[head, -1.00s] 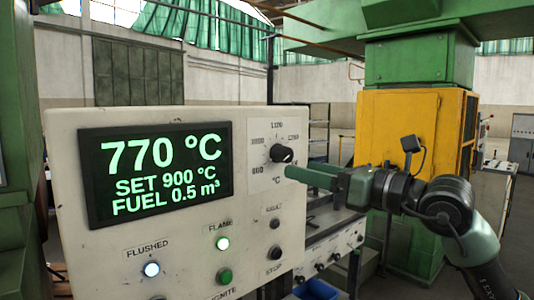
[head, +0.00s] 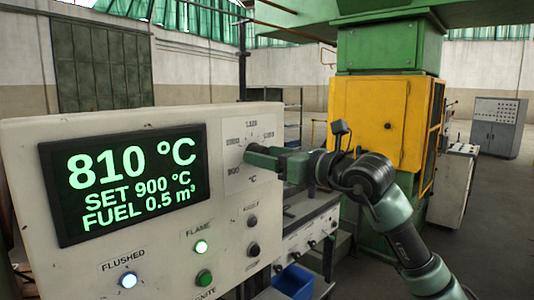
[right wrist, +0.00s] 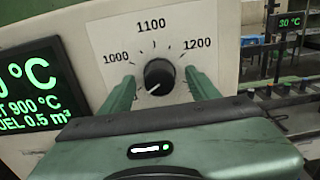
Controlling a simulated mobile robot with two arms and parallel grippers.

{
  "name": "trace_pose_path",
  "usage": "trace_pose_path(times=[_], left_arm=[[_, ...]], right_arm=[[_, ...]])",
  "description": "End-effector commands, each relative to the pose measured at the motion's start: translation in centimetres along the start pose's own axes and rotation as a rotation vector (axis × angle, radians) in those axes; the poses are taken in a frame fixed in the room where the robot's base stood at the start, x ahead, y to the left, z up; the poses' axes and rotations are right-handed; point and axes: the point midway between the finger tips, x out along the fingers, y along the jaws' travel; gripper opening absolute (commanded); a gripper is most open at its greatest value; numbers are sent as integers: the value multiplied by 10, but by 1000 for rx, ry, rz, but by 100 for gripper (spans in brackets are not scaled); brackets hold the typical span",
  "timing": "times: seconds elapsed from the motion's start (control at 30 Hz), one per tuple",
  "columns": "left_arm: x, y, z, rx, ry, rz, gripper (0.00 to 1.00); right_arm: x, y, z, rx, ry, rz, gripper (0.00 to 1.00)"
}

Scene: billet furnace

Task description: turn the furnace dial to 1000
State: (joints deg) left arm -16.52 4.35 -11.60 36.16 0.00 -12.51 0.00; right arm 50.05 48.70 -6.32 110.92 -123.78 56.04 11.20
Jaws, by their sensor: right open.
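The furnace dial (right wrist: 159,76) is a black round knob on a pale panel (right wrist: 110,40). Its white mark points to the lower left, below the printed 1000; 1100 and 1200 are printed above and to the right. My right gripper (head: 252,154) is at the dial and hides it in the head view. In the right wrist view its two green fingers stand open on either side of the knob, with a gap showing. The display (head: 125,183) reads 810 °C, SET 900 °C, FUEL 0.5 m³. My left gripper is not in view.
Below the dial are two black knobs (head: 253,221), a green button (head: 204,278) and lit FLAME (head: 201,247) and FLUSHED (head: 128,280) lamps. A yellow cabinet (head: 375,115) stands behind my arm. A blue bin (head: 293,282) is low beside the panel.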

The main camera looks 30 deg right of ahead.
Motion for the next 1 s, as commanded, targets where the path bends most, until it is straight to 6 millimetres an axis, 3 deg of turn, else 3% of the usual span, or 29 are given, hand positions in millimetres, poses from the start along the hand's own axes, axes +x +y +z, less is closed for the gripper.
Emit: trace_pose_path(times=[0.07,0.1,0.3,0.67,1.0], left_arm=[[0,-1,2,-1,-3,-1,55],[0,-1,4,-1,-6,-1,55],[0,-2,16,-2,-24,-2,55],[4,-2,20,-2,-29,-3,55],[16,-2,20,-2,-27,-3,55]], right_arm=[[0,0,0,0,0,0,61],[0,0,0,0,0,0,55],[0,0,0,1,0,1,0],[0,0,-1,55,-1,1,0],[0,0,-2,300,-2,1,0]])
